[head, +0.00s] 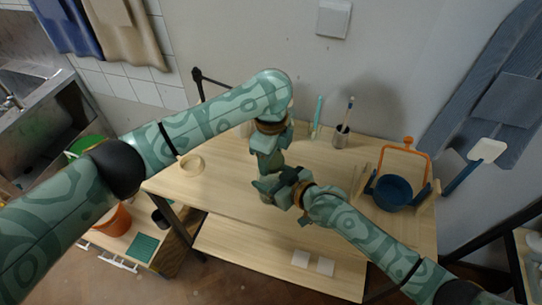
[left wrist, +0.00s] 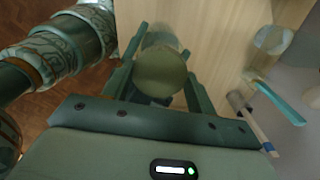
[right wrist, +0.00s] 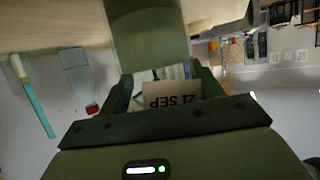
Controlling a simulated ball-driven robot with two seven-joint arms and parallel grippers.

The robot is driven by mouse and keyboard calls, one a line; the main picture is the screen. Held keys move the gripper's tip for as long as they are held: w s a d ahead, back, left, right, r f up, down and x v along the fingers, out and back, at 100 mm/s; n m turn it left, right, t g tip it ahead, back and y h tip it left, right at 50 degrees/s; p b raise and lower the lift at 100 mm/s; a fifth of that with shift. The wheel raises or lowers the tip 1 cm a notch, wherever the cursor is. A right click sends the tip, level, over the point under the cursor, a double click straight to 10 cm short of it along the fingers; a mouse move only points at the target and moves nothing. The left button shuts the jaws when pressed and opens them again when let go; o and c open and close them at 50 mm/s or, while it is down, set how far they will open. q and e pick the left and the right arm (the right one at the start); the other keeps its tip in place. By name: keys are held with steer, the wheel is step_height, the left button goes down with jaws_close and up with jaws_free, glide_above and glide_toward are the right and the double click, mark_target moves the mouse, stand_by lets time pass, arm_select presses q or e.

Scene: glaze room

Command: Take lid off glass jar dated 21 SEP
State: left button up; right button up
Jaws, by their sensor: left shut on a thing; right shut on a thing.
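The glass jar, with a label reading 21 SEP (right wrist: 172,97) upside down in the right wrist view, is between the fingers of my right gripper (right wrist: 160,92). In the head view my right gripper (head: 272,190) is shut on the jar's body from the right, low over the table. My left gripper (left wrist: 155,80) is above it and shut on the round olive lid (left wrist: 160,73). In the head view the left gripper (head: 268,164) points down, and both grippers hide most of the jar. I cannot tell whether lid and jar touch.
A grey cup with brushes (head: 341,138) and a teal tool (head: 318,112) stand at the back. A blue basket (head: 393,192) with an orange handle is at the right.

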arm_select(q)
steer(key=shift+r, duration=2.05)
arm_select(e)
steer(key=o, duration=2)
steer(key=shift+c, duration=0.2)
